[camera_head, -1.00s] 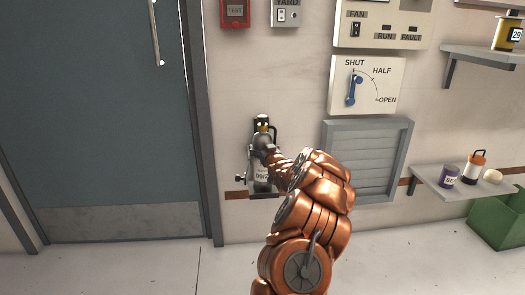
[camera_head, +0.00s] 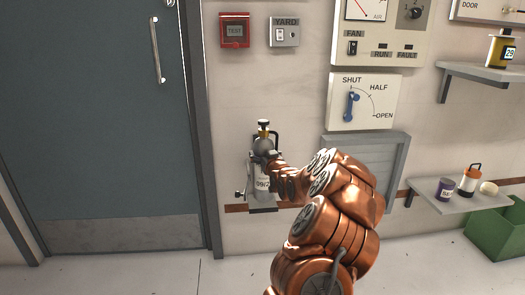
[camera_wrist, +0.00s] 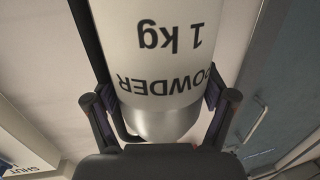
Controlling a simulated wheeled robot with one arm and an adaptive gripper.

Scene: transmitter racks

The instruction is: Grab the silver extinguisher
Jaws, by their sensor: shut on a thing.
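The silver extinguisher (camera_head: 263,180) is upright at the wall, right of the door, with a dark valve and a yellowish part on top and a white label on its front. My gripper (camera_wrist: 158,97) is shut on its body. In the wrist view the extinguisher (camera_wrist: 165,125) fills the space between the two fingers, its "1 kg POWDER" label upside down. In the head view my copper arm comes from the lower right and hides part of the extinguisher's right side. Whether its base touches its support cannot be told.
A shelf (camera_head: 455,203) with a purple can (camera_head: 445,189) and an orange-topped container (camera_head: 470,180) is at right, above a green crate (camera_head: 500,232). The grey door (camera_head: 100,120) is at left.

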